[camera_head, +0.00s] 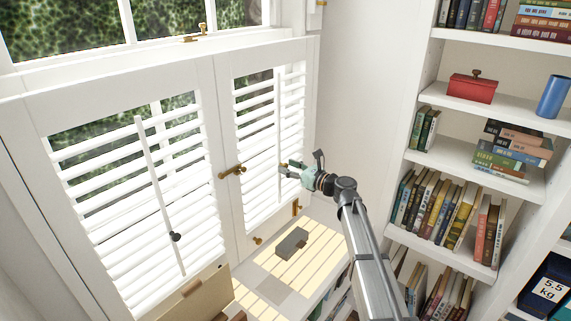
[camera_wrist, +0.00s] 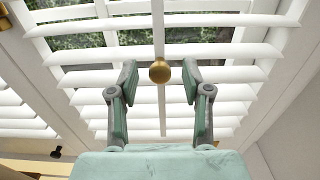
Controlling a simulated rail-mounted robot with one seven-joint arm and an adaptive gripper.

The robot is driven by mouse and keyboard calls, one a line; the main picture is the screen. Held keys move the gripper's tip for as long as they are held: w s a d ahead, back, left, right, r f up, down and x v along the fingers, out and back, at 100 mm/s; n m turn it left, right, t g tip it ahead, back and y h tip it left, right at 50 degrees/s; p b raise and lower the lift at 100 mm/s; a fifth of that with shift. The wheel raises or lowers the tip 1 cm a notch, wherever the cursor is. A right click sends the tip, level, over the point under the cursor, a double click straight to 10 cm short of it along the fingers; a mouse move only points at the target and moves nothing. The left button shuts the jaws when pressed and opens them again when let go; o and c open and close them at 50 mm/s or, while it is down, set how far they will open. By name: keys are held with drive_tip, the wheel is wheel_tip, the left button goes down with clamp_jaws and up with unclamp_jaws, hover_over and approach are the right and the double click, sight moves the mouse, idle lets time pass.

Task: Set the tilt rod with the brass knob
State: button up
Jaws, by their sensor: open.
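The brass knob (camera_wrist: 159,72) sits on the thin white tilt rod (camera_wrist: 158,30) of the right shutter panel. The rod (camera_head: 278,120) runs upright in front of white slats. My gripper (camera_wrist: 158,82) is open, with one finger on each side of the knob. Both fingers are apart from it, with visible gaps. In the head view my gripper (camera_head: 284,169) is at the rod, and its fingers largely hide the knob. The slats look tilted, with foliage showing between the upper ones.
The left shutter panel has its own rod (camera_head: 157,185) with a dark knob (camera_head: 174,237). A brass latch (camera_head: 232,171) is between the panels. A grey block (camera_head: 292,243) lies on the sill below. A bookshelf (camera_head: 470,103) stands to the right.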

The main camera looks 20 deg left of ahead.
sight(280, 176)
drive_tip(key=shift+x, duration=0.9)
clamp_jaws()
wheel_tip(280, 176, down, 6)
drive_tip(key=b, duration=0.3)
drive_tip(key=shift+r, duration=0.2)
drive_tip(key=shift+s, duration=0.1)
unclamp_jaws()
drive_tip(key=shift+d, duration=0.1)
